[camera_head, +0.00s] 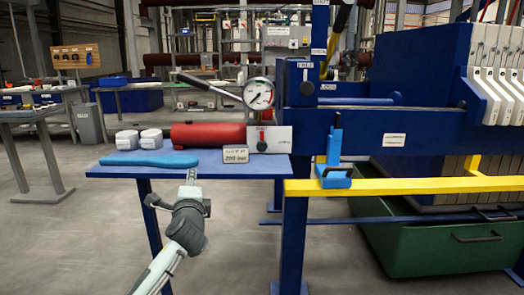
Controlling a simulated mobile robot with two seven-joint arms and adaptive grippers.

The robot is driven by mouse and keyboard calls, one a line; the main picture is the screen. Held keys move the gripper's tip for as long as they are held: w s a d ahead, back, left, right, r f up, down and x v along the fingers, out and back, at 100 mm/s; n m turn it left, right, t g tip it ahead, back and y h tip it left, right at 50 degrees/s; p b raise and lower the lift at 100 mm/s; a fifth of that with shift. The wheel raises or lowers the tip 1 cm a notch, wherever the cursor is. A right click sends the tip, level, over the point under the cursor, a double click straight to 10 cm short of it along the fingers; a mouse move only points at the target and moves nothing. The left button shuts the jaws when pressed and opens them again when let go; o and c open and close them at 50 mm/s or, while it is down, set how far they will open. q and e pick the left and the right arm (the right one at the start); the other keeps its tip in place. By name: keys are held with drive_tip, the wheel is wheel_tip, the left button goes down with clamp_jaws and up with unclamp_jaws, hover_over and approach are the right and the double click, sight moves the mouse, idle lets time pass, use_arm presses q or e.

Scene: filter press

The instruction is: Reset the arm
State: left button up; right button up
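My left arm comes in from the bottom left, and my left gripper (191,178) is at the front edge of the small blue table. Its fingers look narrow and close together from this angle, and I cannot tell whether they are open or shut. Nothing is clearly seen between them. A flat blue tool-like object (158,160) lies on the blue table (262,167), just left of and behind the fingertips. I cannot tell whether they touch. My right gripper is not in view.
On the table are two white jars (139,139), a red cylinder (208,134) with a gauge (258,94) and long lever (208,86), and a small sign (235,154). A yellow rail (400,186) and the blue press (350,125) block the right. Open floor (80,225) lies left.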

use_arm(q)
drive_tip(key=a+r+m+y, duration=0.1)
drive_tip(key=a+y, duration=0.2)
drive_tip(key=a, duration=1.2)
drive_tip(key=s+a+f+n+g, duration=0.35)
drive_tip(key=s+f, duration=0.35)
drive_tip(key=f, duration=0.5)
drive_tip(key=s+a+f+n+g, duration=0.35)
drive_tip(key=s+f, duration=0.45)
drive_tip(key=f, duration=0.5)
drive_tip(key=s+a+f+n+g+h, duration=0.1)
drive_tip(key=s+a+f+n+g, duration=0.2)
drive_tip(key=s+f, duration=0.8)
drive_tip(key=s+a+f+n+g+h, duration=0.1)
drive_tip(key=s+a+f+n+g, duration=0.4)
drive_tip(key=s, duration=0.9)
drive_tip(key=s+d+f+h, duration=0.1)
drive_tip(key=d+f+h, duration=0.1)
drive_tip(key=d, duration=0.9)
drive_tip(key=s+d+f+n+t+h, duration=0.1)
drive_tip(key=d+f, duration=0.4)
drive_tip(key=d, duration=0.6)
drive_tip(key=shift+s+f+n+h, duration=0.15)
drive_tip(key=shift+s+n+h, duration=0.2)
drive_tip(key=shift+s, duration=0.45)
